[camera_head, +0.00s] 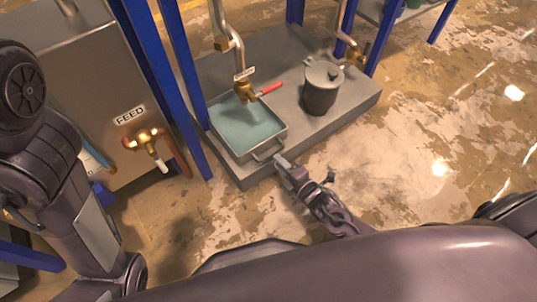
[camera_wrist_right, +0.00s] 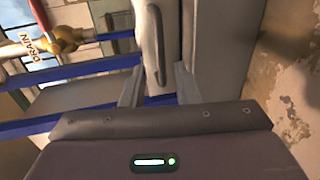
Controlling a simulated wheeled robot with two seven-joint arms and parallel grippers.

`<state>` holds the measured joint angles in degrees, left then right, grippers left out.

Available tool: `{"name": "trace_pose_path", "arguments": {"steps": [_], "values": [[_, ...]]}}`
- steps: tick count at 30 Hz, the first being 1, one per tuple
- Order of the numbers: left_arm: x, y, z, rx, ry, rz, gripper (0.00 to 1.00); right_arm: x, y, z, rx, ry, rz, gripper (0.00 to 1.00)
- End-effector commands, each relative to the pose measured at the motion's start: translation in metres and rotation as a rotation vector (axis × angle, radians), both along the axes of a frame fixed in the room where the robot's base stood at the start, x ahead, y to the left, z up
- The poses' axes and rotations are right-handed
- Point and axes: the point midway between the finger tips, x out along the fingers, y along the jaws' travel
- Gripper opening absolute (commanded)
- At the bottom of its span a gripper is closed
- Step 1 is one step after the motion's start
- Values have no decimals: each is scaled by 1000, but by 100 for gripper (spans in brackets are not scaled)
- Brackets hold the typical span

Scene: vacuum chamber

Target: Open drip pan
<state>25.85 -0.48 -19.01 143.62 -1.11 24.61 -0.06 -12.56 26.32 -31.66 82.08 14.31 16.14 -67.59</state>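The drip pan (camera_head: 224,146) is a grey rectangular tray holding teal liquid, set on a grey plinth below the drain tap. Its bar handle (camera_head: 266,151) is on the side facing me. My right gripper (camera_head: 281,163) is close to this handle. In the right wrist view the pan front (camera_wrist_right: 178,25) fills the top middle, and the handle (camera_wrist_right: 153,45) runs upright there. The two fingers of the right gripper (camera_wrist_right: 158,88) are apart, with the handle's lower end between their tips; I cannot tell whether they touch it. My left arm shows at the left, but its gripper is out of view.
The brass drain tap (camera_head: 245,91) with a red lever hangs over the pan. A grey lidded pot (camera_head: 321,90) stands on the plinth (camera_head: 345,112) to the right. Blue posts (camera_head: 184,90) and the feed tap (camera_head: 146,138) are at the left. The floor at right is clear.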

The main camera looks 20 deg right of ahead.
Motion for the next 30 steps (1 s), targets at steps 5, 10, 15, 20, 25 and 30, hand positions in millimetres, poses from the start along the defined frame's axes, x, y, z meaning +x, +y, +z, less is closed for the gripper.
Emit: {"name": "trace_pose_path", "arguments": {"steps": [5,10,15,20,25,30], "values": [[-11,10,-3,-29,-29,21,0,29,10,-11,1,-2,-1,28],[-15,14,-5,-40,-38,28,0,47,16,-13,2,0,-2,28],[-16,15,-4,-44,-39,31,0,53,19,-13,1,2,-2,28],[-16,15,-3,-44,-39,31,0,53,19,-12,1,2,-2,28],[-16,15,-3,-44,-39,30,0,53,19,-13,1,2,-2,11],[-16,15,-3,-44,-39,30,0,53,19,-13,1,2,-2,0]]}}
